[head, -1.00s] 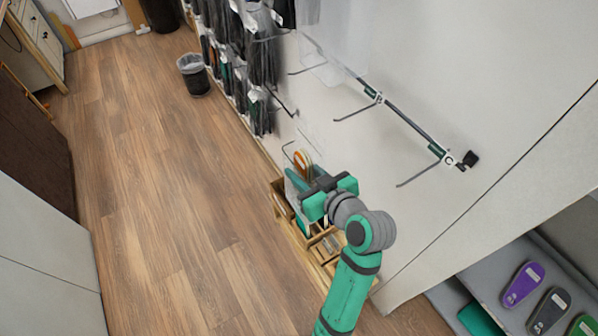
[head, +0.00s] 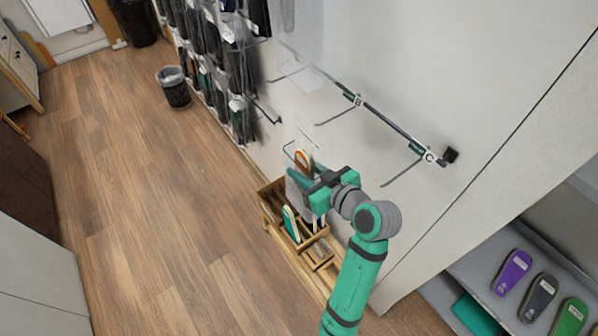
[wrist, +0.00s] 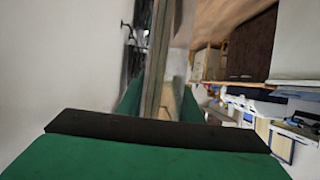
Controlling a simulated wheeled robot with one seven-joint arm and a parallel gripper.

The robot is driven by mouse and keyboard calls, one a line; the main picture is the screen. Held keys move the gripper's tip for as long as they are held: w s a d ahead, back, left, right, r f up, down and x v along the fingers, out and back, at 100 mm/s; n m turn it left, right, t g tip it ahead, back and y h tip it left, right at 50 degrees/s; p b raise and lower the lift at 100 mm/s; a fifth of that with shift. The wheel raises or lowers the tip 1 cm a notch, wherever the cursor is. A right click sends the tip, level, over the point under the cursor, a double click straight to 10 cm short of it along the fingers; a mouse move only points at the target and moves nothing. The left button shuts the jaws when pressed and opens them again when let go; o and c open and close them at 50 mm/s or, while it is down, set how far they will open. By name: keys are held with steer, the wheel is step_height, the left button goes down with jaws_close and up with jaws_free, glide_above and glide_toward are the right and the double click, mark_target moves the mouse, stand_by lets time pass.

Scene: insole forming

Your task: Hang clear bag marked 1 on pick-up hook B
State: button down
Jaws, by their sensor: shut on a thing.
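My gripper (head: 322,190) is shut on a clear bag (head: 297,196) in the head view. The bag hangs at the left of the jaws, with an orange and white piece (head: 303,160) at its top. In the wrist view, a thin greyish-brown edge of the held thing (wrist: 158,60) stands between the green fingers. Hook B (head: 340,116) sticks out from the dark wall rail, under its label, above and right of my gripper. Hook C (head: 401,172) is further right on the same rail. Both look empty. The bag's mark is not readable.
A wooden box with compartments (head: 268,213) stands on the floor below my gripper. Several dark packaged items (head: 240,60) hang on the wall at upper left. Insoles lie on a shelf (head: 455,262) at lower right.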

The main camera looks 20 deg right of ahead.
steer(key=shift+w+d+f, duration=0.1)
steer(key=shift+w+d, duration=0.15)
steer(key=shift+d, duration=0.4)
steer(key=shift+w+d, duration=0.25)
steer(key=shift+d, duration=0.4)
steer(key=shift+w+d+f, duration=0.2)
steer(key=shift+d+f, duration=0.25)
steer(key=c, duration=1.2)
jaws_free()
steer(key=v, duration=1.1)
